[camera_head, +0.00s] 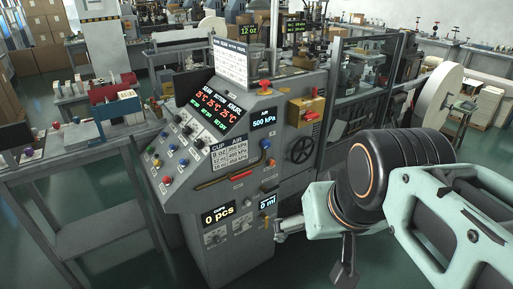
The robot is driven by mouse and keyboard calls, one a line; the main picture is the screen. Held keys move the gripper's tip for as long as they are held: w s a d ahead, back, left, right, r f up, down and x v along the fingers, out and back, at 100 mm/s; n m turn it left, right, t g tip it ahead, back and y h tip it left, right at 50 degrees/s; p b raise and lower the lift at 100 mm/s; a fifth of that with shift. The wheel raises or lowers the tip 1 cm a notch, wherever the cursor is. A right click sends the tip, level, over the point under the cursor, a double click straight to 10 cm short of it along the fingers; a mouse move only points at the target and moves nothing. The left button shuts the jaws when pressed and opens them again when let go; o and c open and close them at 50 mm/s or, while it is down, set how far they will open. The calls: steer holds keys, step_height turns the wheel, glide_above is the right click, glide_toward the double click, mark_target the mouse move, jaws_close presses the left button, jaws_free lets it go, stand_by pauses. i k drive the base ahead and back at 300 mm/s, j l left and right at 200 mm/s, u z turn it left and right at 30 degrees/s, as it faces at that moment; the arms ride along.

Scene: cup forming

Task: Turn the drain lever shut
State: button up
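The grey control cabinet (185,190) stands in the middle of the head view. I cannot tell for certain which part is the drain lever. A small metal fitting (281,229) shows low at the cabinet's right side, below the "0 ml" display (268,202). It lies right by the end of my arm, and I cannot tell whether they touch. My arm comes in from the right, with pale green links and a black joint. A dark part (345,268) hangs below it, possibly my gripper; its fingers cannot be made out.
The cabinet also bears a black handwheel (299,150), a yellow box with a red handle (306,110), a long red-brown bar (225,178) and several knobs. A grey bench (75,175) stands at the left. Green floor shows around the cabinet's base.

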mark_target(263, 214)
steer(key=k, duration=0.2)
steer(key=i+l+u, duration=0.2)
steer(key=u, duration=0.15)
steer(key=i+l+u, duration=0.7)
steer(key=k+j, duration=0.05)
